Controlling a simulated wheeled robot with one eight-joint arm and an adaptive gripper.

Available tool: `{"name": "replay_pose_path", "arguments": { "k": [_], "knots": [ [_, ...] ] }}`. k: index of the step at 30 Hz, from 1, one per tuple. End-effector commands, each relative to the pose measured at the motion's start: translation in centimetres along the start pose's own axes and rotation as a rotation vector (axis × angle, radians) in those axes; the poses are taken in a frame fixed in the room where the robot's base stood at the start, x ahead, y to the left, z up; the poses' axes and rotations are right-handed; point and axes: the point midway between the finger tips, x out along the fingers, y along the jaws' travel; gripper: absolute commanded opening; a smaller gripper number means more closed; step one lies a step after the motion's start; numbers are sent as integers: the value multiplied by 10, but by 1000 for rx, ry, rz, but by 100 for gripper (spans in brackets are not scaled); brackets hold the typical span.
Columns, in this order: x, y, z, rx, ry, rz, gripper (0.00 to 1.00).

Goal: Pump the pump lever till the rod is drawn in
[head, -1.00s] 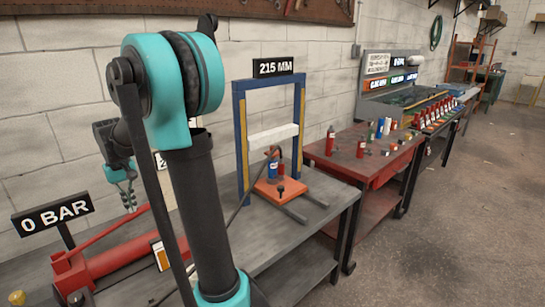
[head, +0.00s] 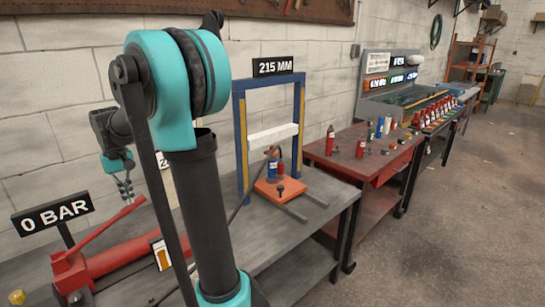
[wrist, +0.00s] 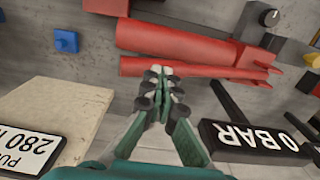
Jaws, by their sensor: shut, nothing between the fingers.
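The red pump (head: 125,258) lies on the grey bench at lower left. Its thin red lever (head: 112,223) slants up to the right above the pump body. My gripper (head: 128,196) is at the lever's raised end, seen small behind my arm. In the wrist view my gripper (wrist: 160,73) is shut with nothing between its fingers, and its tips overlap the lever (wrist: 205,70). Whether they touch it I cannot tell. A sign (head: 52,213) reads 0 BAR. The rod cannot be made out; the blue press frame (head: 240,125) carries a 215 MM sign (head: 275,66).
A white crossbar (head: 272,136) spans the press frame over an orange plate (head: 280,190) with small bottles. A dark hose runs up towards the frame. A red table (head: 345,165) stands beyond, and the floor at right is clear.

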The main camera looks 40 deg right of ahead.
Motion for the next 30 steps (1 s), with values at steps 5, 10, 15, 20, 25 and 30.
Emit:
{"name": "replay_pose_path", "arguments": {
  "k": [5,10,15,20,25,30],
  "knots": [
    [-1,0,0,0,0,0,0],
    [-14,0,0,0,0,0,0],
    [-30,0,0,0,0,0,0],
    [-43,0,0,0,0,0,0],
    [-50,0,0,0,0,0,0],
    [-50,0,0,0,0,0,0]
  ]
}}
